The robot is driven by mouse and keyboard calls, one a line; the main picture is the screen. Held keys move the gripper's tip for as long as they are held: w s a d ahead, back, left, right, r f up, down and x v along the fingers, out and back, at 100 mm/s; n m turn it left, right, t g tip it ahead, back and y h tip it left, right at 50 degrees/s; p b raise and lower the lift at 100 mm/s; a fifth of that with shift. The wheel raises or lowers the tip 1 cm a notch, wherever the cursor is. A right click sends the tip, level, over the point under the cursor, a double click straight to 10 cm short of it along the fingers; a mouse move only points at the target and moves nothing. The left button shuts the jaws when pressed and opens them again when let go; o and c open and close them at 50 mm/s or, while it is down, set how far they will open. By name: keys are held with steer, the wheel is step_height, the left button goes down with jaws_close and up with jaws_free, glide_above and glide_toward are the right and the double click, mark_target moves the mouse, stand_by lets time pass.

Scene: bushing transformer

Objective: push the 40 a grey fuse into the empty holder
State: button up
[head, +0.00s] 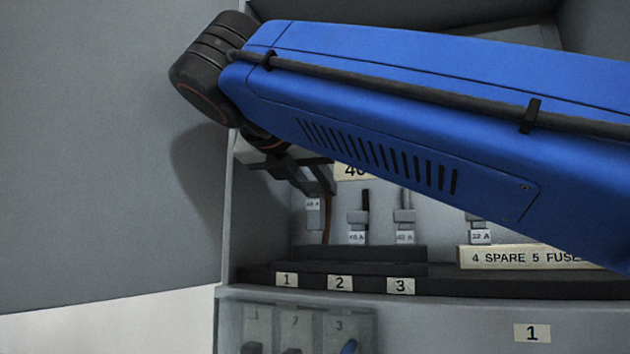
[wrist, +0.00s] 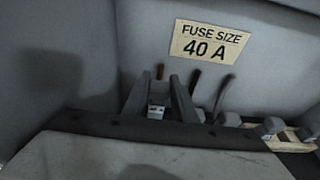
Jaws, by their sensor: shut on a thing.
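My gripper (head: 316,193) points down inside the cabinet and is shut on a grey fuse (head: 313,216) with a white 40 A label. In the wrist view the fuse (wrist: 156,108) shows between the two fingers. The fuse looks upright, over the left end of the black fuse base (head: 300,267), near number plate 1 (head: 287,280). No other fuse shows at that left position. How far the fuse's lower end is from the holder, or whether it touches, I cannot tell.
Labelled fuses stand at positions 2 (head: 357,226) and 3 (head: 404,226), close right of my gripper. A brown wire (wrist: 160,72) rises behind the held fuse. A 32 A fuse (head: 480,232) stands behind the spare-fuse sign (head: 520,257). The grey door (head: 110,150) is at left.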

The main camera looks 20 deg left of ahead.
mark_target(313, 210)
steer(key=shift+f, duration=2.4)
steer(key=o, duration=1.2)
steer(key=shift+s, duration=0.1)
steer(key=v, duration=1.7)
steer(key=shift+s, duration=0.1)
